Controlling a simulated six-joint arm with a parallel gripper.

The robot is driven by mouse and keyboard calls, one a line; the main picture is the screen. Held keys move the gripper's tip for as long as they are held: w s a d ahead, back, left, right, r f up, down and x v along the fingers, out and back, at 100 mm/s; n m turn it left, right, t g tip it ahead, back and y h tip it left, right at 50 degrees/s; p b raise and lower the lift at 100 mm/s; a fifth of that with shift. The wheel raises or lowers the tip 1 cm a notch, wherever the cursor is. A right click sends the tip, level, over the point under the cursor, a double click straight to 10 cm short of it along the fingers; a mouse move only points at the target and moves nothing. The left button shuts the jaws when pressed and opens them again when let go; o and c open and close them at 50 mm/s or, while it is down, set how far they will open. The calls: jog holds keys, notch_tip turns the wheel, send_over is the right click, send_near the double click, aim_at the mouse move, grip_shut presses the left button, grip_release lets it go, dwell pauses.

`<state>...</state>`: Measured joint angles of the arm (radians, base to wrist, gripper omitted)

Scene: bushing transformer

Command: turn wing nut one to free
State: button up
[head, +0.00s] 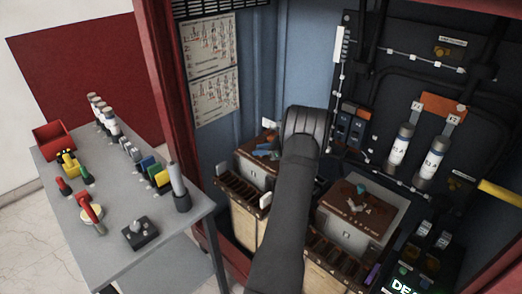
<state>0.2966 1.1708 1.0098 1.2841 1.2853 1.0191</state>
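Two box-shaped units with brown tops stand inside the cabinet. The right unit (348,235) carries a small teal piece (361,189) and a grey winged piece (357,205) that looks like a wing nut. The left unit (256,173) has small blue pieces (264,153) on its top, partly behind my arm. I cannot tell which of these is wing nut one. My dark arm rises from the bottom middle and bends down at its rounded joint between the two units. My gripper is hidden behind it, so its fingers and any contact do not show.
A grey table (130,262) at left holds tools, a red bin (53,139) and cylinders. The cabinet's red post (180,140) stands between table and units. Two white cylinders (399,150) hang at the cabinet's right. A yellow bar (500,191) juts in at the right edge.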

grip_shut()
jog(key=shift+n+g+y, duration=0.5)
jog(key=shift+n+g, duration=1.8)
jog(key=shift+g, duration=0.3)
jog(key=shift+o, duration=0.4)
grip_release()
jog(key=shift+f, duration=0.1)
jog(key=shift+m+t, duration=0.3)
